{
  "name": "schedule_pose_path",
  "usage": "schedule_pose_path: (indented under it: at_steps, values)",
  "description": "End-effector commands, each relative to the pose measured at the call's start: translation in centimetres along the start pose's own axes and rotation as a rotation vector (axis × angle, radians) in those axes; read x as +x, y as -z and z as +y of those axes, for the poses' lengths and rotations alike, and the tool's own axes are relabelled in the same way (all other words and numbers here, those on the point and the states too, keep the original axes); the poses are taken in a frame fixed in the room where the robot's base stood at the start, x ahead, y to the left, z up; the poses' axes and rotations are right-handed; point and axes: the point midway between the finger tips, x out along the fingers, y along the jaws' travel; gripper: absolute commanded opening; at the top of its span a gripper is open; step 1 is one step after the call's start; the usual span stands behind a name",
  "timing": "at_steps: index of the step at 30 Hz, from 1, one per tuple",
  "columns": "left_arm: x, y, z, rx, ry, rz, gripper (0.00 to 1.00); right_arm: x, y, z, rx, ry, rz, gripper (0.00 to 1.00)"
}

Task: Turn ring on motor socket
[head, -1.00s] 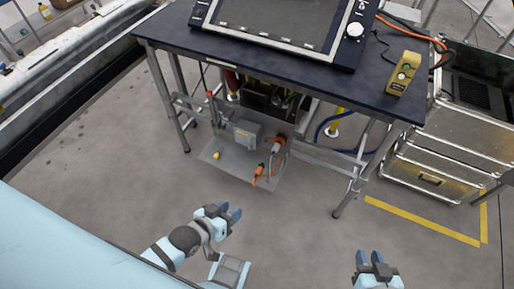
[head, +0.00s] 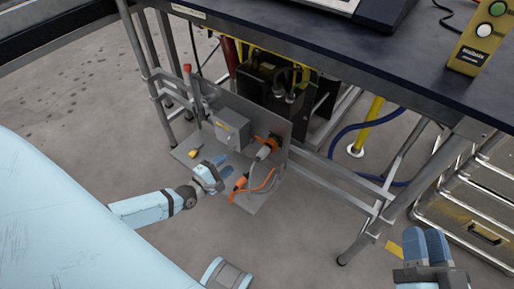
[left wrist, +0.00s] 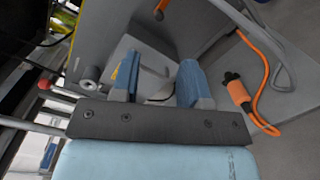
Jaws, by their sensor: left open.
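The motor socket (head: 265,147) is on the upright grey plate under the table, with an orange part and a grey plug-like body. Its ring is too small to make out clearly. My left gripper (head: 220,166) is open, in front of and left of the socket, apart from it. In the left wrist view the open fingers (left wrist: 159,76) have nothing between them, and an orange piece (left wrist: 161,9) shows at the top edge. An orange cable connector (head: 239,185) lies low by the base plate; it also shows in the left wrist view (left wrist: 236,92). My right gripper (head: 428,246) is at lower right, away from the socket.
A grey box (head: 231,128) is mounted on the plate left of the socket. A red-tipped lever (head: 187,69) stands further left. The dark tabletop (head: 330,55) overhangs the rig, and table legs (head: 392,190) flank it.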

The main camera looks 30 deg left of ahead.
Motion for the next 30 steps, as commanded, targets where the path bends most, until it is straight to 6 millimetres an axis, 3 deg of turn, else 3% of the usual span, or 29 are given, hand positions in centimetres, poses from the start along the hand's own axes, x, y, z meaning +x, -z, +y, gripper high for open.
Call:
schedule_pose_path:
  at_steps: [7, 21, 30]
  values:
    - [2.5, 0.5, -0.1, -0.020, -0.010, 0.002, 0.41, -0.1, -0.9, 0.1, 0.003, 0.006, -0.020, 0.30]
    - [11.9, 0.5, -0.1, -0.018, -0.009, 0.002, 0.41, -0.3, -4.8, 0.7, 0.008, 0.016, -0.147, 0.30]
    - [13.8, 0.4, 0.0, -0.018, -0.006, 0.003, 0.41, -0.4, -5.5, 0.8, 0.009, 0.020, -0.180, 0.30]
